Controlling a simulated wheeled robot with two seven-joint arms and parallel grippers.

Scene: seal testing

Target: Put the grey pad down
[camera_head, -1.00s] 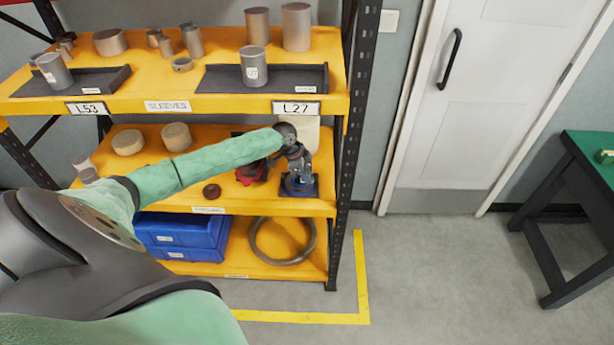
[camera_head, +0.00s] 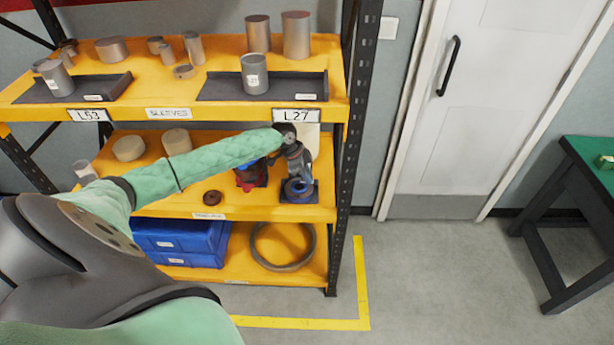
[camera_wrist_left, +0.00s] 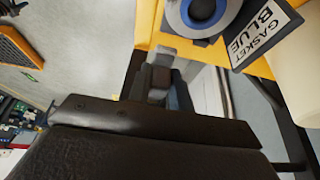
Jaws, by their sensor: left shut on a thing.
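My left gripper (camera_head: 298,166) is over the right end of the middle shelf, above a blue ring (camera_head: 299,188) on a dark base. In the left wrist view the gripper (camera_wrist_left: 160,75) is shut, with grey shapes at its fingertips. The grey pad's outline cannot be told apart from the fingers there. The blue ring (camera_wrist_left: 203,10) lies close beside the fingertips at the upper right, next to a plate lettered "GASKET BLUE" (camera_wrist_left: 262,32). My right gripper is in neither view.
The yellow shelf (camera_head: 255,212) also bears a red item (camera_head: 246,180), a dark red ring (camera_head: 213,198) and pale round blocks (camera_head: 128,148). The loaded upper shelf (camera_head: 170,95) hangs above. Blue bins (camera_head: 180,242) and a large grey ring (camera_head: 283,262) are below.

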